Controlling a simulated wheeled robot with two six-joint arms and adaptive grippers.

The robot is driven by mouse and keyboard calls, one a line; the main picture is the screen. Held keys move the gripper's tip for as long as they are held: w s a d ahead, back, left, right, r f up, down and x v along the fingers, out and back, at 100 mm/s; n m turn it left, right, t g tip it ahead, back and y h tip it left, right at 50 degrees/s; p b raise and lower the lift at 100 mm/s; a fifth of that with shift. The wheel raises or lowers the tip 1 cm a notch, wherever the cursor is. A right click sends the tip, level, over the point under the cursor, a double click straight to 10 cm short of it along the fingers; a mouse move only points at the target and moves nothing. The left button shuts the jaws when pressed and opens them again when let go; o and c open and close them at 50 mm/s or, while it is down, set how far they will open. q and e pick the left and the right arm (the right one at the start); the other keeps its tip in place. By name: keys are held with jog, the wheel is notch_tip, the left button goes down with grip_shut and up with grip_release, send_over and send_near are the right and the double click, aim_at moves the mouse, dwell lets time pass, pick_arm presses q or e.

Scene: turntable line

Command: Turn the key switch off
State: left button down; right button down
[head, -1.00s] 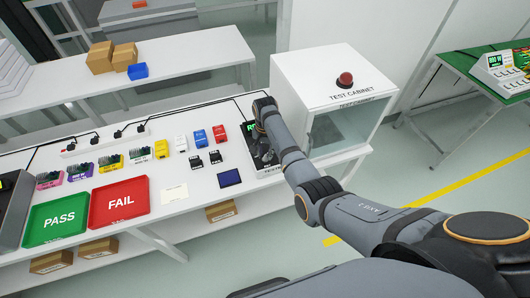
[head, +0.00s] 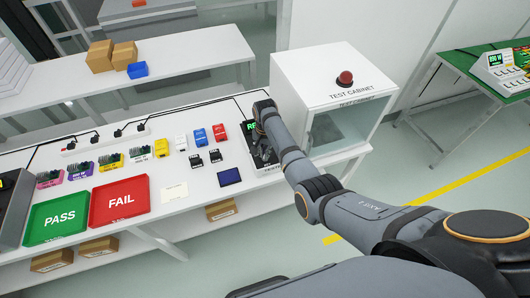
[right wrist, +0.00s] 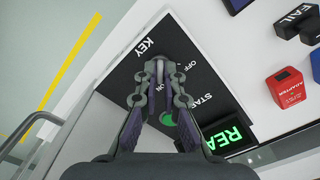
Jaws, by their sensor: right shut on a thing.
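The black test panel (right wrist: 186,52) lies on the bench beside the test cabinet, with white KEY, OFF, ON and START lettering in the right wrist view. It also shows in the head view (head: 248,132), partly behind my right arm. My right gripper (right wrist: 160,66) is shut on the key of the key switch, just below the KEY lettering. A green button (right wrist: 167,118) shows between the fingers, and a green lit display (right wrist: 228,136) is at the panel's edge. My left gripper is not in view.
The white test cabinet (head: 290,78) with a red button (head: 345,78) stands right of the panel. Green PASS (head: 32,238) and red FAIL (head: 96,219) trays and several small coloured modules lie on the bench to the left. A dark blue square (head: 229,177) lies near the front edge.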

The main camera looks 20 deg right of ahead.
jog(key=n+p, duration=0.2)
jog(key=n, duration=0.1)
jog(key=shift+r+n, duration=0.2)
jog(key=shift+n, duration=0.1)
jog(key=n+p, duration=0.2)
jog(key=n, duration=0.3)
jog(key=n+p, duration=0.1)
jog(key=n, duration=0.3)
jog(key=shift+f+n, duration=0.1)
jog(key=shift+n, duration=0.3)
jog(key=shift+n+p, duration=0.35)
jog(key=shift+n, duration=1.25)
jog(key=shift+w, duration=0.1)
jog(key=c, duration=1.5)
grip_release()
jog(key=shift+f, duration=0.1)
